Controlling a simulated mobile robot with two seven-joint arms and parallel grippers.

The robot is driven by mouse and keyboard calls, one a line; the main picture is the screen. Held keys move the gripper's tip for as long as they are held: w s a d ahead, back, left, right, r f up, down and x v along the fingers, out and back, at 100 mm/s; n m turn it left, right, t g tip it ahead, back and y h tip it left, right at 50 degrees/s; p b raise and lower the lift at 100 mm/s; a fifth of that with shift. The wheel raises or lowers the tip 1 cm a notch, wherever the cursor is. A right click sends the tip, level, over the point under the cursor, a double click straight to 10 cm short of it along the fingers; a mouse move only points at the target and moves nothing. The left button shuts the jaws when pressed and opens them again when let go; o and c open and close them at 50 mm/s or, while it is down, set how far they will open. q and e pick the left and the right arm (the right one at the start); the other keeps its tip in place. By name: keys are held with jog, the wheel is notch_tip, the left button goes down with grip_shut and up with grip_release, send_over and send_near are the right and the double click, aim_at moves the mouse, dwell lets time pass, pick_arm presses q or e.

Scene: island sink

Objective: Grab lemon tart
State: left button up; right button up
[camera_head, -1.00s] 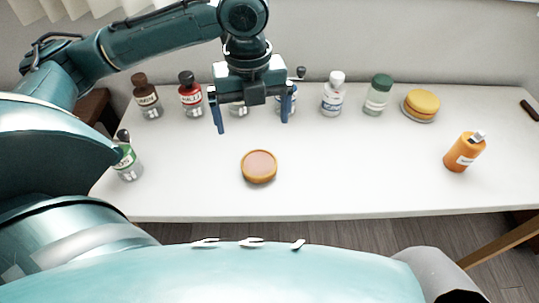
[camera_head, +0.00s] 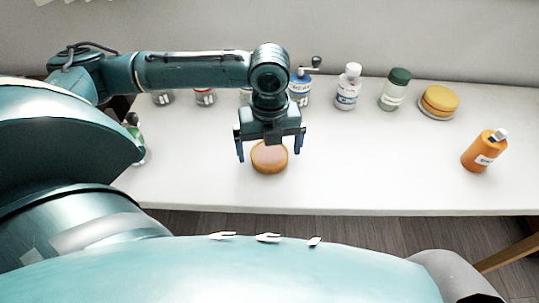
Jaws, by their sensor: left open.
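A round tart (camera_head: 269,159) with a golden crust rim and a pinkish-tan top lies flat on the white table, near its front middle; I take it as the lemon tart. My left gripper (camera_head: 269,150) is open above it, pointing down. One finger shows on each side of the tart, and the gripper body covers its back edge. I cannot tell how high the fingertips are. Nothing is held. My right gripper is not in view.
The white table (camera_head: 370,170) is clear right of the tart. An orange bottle (camera_head: 482,152) stands at the right. A yellow round item (camera_head: 439,100), a green-capped jar (camera_head: 396,92), a white bottle (camera_head: 347,90) and a blue-labelled container (camera_head: 300,88) stand along the back.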

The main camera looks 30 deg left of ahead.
pick_arm(q)
jog(key=shift+f, duration=0.3)
jog(key=c, duration=1.1)
jog(key=shift+r, duration=0.1)
